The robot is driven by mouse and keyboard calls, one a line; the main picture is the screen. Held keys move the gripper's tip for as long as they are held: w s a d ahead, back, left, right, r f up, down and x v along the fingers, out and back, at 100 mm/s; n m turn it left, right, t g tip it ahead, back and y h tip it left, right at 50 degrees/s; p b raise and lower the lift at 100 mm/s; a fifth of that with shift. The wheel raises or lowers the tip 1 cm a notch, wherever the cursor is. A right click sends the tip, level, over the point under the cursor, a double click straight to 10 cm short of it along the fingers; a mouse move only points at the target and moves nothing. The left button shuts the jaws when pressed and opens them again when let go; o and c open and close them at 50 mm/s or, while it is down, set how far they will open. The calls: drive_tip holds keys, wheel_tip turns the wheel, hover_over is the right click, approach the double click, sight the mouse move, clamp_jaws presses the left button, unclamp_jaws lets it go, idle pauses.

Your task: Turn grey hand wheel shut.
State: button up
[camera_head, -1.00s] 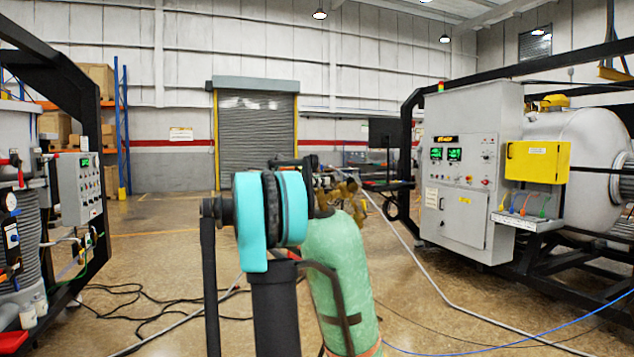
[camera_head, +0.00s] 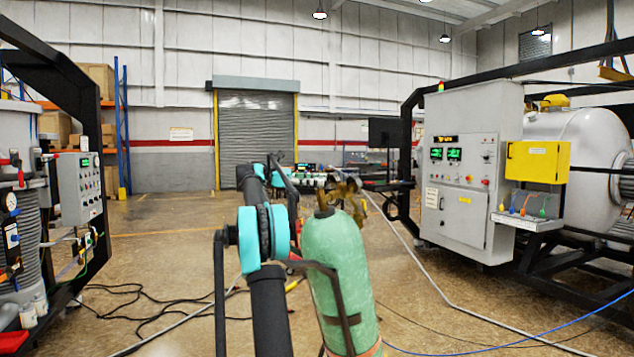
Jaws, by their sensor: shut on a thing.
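A green gas cylinder (camera_head: 338,272) stands upright in the middle, with a brass valve assembly (camera_head: 347,193) on top. A short dark piece (camera_head: 322,205) shows at the left of the valve, but I cannot tell whether it is part of the valve. I cannot make out a grey hand wheel; it may be hidden or too small to tell. My turquoise and black arm rises just left of the cylinder, its upper links beside the valve. My gripper cannot be made out and seems hidden behind the arm, so its contact with the wheel does not show.
A grey control cabinet (camera_head: 458,170) and a large furnace vessel (camera_head: 585,140) stand at right. Another control box (camera_head: 76,188) is at left. Cables (camera_head: 130,305) lie on the floor. Open floor extends to the shutter door (camera_head: 257,138).

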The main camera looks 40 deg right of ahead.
drive_tip(key=shift+m+y, duration=0.3)
drive_tip(key=o, duration=1.2)
drive_tip(key=shift+n+h, duration=0.4)
drive_tip(key=n+t+h, duration=0.2)
drive_tip(key=n+t, duration=0.1)
drive_tip(key=shift+n+t+h, duration=0.3)
drive_tip(key=shift+t+h, duration=0.1)
drive_tip(key=n+t+h, duration=0.1)
drive_tip(key=n+t, duration=0.1)
drive_tip(key=t, duration=0.1)
drive_tip(key=n+t+h, duration=0.1)
drive_tip(key=n+t, duration=0.2)
drive_tip(key=shift+s, duration=0.1)
drive_tip(key=w+a, duration=0.2)
drive_tip(key=a, duration=1.5)
drive_tip(key=shift+a, duration=0.2)
